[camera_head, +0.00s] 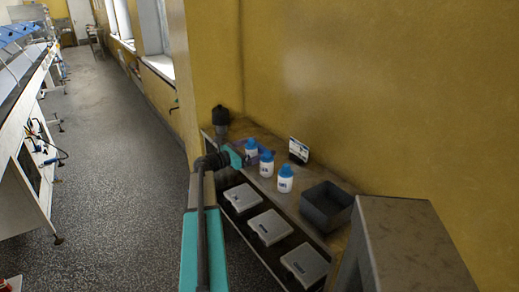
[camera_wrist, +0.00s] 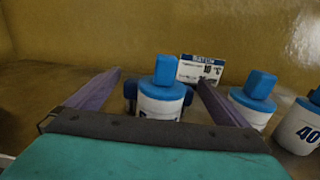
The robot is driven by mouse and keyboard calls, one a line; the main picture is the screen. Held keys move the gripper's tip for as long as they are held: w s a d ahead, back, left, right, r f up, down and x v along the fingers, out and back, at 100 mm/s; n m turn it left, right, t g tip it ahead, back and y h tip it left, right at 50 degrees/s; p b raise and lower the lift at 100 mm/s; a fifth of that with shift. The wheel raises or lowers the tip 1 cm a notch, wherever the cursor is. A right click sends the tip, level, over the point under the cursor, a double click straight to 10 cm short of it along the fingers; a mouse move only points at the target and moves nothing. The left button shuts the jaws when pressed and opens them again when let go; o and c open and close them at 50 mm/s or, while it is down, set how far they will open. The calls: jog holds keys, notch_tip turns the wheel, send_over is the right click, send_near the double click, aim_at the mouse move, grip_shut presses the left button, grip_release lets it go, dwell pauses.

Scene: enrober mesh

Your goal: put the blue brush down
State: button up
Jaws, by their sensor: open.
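My gripper (camera_head: 256,158) is over the wooden shelf by the yellow wall, with its purple fingers apart. In the wrist view the open fingers (camera_wrist: 158,78) reach out on either side of a white bottle with a blue cap (camera_wrist: 160,98). I cannot tell whether they touch it. The same row of blue-capped bottles (camera_head: 285,180) shows in the head view. I cannot make out a blue brush in either view, and nothing is seen held in the jaws.
Two more blue-capped bottles stand to the right in the wrist view (camera_wrist: 253,100). A small sign card (camera_head: 299,150) stands behind the bottles. A dark open bin (camera_head: 327,205) is at the shelf's right, and a dark container (camera_head: 220,117) at its far end. Grey-lidded boxes (camera_head: 270,226) sit below.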

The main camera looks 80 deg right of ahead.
jog(key=b+v, duration=0.2)
jog(key=v, duration=0.9)
jog(key=shift+w+a+b, duration=0.1)
jog(key=shift+a+b, duration=0.05)
jog(key=shift+b, duration=0.15)
